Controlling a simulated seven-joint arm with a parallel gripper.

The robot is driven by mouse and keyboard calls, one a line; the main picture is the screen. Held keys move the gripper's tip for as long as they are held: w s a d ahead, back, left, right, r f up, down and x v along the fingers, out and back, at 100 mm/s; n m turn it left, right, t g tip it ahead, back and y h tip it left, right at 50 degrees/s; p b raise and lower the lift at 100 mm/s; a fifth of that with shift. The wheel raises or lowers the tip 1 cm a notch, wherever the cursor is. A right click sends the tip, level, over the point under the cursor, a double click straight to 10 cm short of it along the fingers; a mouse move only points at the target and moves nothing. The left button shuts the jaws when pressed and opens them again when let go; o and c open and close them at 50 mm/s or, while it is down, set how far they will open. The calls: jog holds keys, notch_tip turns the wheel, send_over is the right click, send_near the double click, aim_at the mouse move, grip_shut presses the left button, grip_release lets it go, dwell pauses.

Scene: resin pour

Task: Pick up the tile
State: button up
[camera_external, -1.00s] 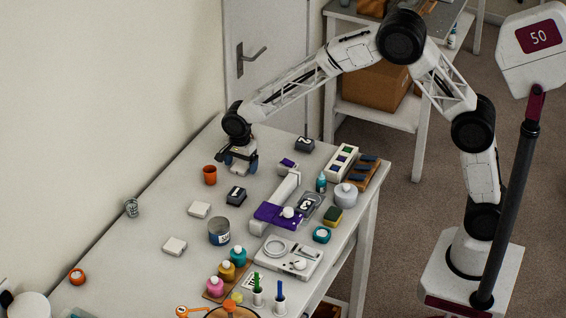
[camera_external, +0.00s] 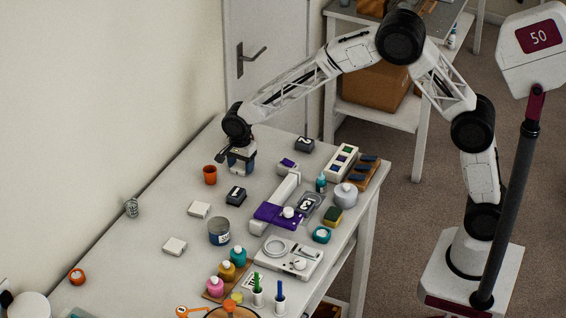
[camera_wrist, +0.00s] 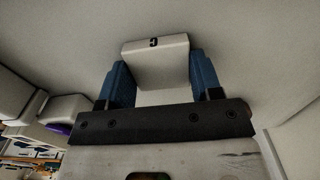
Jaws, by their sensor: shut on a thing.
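The tile (camera_wrist: 157,62) is a whitish block with a small black mark on its edge, seen in the wrist view between my two blue fingers. My gripper (camera_wrist: 160,80) is shut on it, one finger on each side. In the external view my gripper (camera_external: 241,170) is at the back left of the table, behind and right of the orange cup. The tile is hidden there by the gripper. I cannot tell whether it still touches the table.
An orange cup (camera_external: 210,175) stands close to my gripper. Black blocks (camera_external: 236,195) (camera_external: 304,145), white blocks (camera_external: 199,209) (camera_external: 174,246), a grey can (camera_external: 219,232) and a purple-and-white device (camera_external: 283,206) stand around the table (camera_external: 120,260). The left part is mostly clear.

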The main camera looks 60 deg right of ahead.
aim_at(242, 166)
jog(key=shift+r, duration=0.15)
notch_tip(242, 166, up, 10)
dwell(0.8)
jog(key=shift+d, duration=0.1)
dwell(0.4)
jog(key=s+d+f, duration=0.1)
jog(key=s+d, duration=0.1)
jog(key=d, duration=0.2)
jog(key=s+d+f, duration=0.1)
jog(key=s+d, duration=0.2)
jog(key=d, duration=0.2)
jog(key=s+d+f, duration=0.1)
jog(key=s+d, duration=0.2)
jog(key=d, duration=0.1)
jog(key=shift+d+f, duration=0.2)
jog(key=shift+d, duration=0.1)
jog(key=shift+w+d+f, duration=0.1)
jog(key=shift+w+f, duration=0.15)
jog(key=shift+w, duration=2.4)
jog(key=shift+w+a+f, duration=0.1)
jog(key=shift+w+f, duration=0.15)
jog(key=shift+w, duration=2.45)
jog(key=shift+w+d+f, duration=0.1)
jog(key=shift+w+f, duration=0.15)
jog(key=shift+w, duration=2.4)
jog(key=shift+f, duration=1.75)
